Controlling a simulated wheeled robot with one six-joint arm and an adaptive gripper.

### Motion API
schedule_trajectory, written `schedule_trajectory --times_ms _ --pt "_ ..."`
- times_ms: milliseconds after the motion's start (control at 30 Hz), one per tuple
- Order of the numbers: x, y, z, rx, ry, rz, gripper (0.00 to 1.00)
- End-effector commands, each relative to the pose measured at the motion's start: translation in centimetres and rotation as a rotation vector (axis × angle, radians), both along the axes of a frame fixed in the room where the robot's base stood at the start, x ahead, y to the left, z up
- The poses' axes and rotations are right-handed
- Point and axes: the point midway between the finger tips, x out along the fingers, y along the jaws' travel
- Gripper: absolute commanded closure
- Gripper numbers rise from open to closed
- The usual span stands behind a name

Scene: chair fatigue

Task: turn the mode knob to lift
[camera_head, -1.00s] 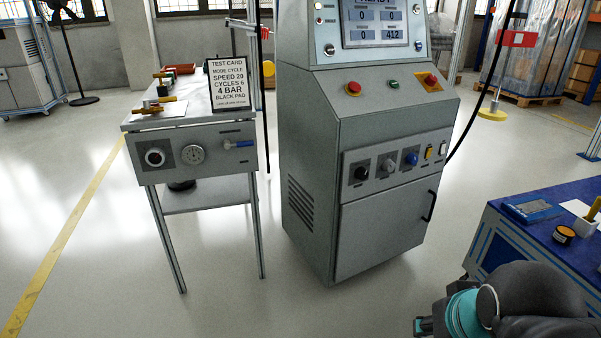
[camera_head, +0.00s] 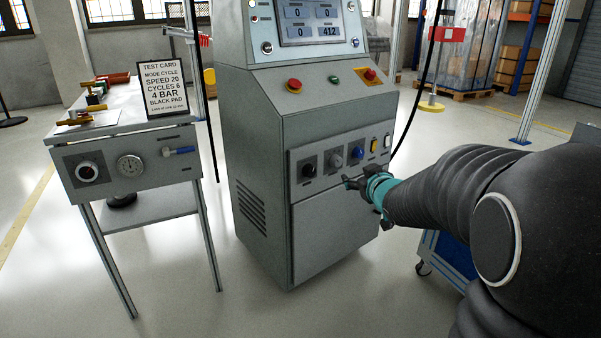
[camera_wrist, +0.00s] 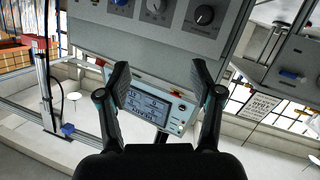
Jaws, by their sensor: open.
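The grey machine cabinet (camera_head: 300,125) carries a front panel with a black knob (camera_head: 309,170), a grey knob (camera_head: 335,158) and a blue knob (camera_head: 357,153). Their labels are too small to read, so I cannot tell which is the mode knob. My gripper (camera_head: 349,183) is in front of the panel, just below the grey and blue knobs in the head view. In the wrist view my gripper (camera_wrist: 162,82) is open and empty between its spread fingers. The black knob (camera_wrist: 205,15) and grey knob (camera_wrist: 155,5) show at that view's top edge, apart from the fingers.
A red button (camera_head: 294,85) and the display (camera_head: 310,22) are above the panel. Yellow (camera_head: 374,146) and white (camera_head: 387,142) switches are at its right. A side bench (camera_head: 135,160) with a test card (camera_head: 165,88) stands left. A blue cart (camera_head: 450,255) is partly behind my arm.

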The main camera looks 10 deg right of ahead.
Motion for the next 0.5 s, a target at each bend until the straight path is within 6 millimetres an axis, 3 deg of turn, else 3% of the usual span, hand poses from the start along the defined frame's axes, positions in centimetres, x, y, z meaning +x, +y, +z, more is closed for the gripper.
schedule_trajectory --times_ms 33,100,200,500 --pt "1.5 -0.2 -1.6 0.009 -0.026 0.046 0.34" --pt "3.1 0.0 -2.9 0.027 -0.07 0.121 0.34" --pt "4.6 0.5 -4.9 0.064 -0.124 0.229 0.34" --pt "5.4 1.4 -8.5 0.167 -0.211 0.435 0.34"
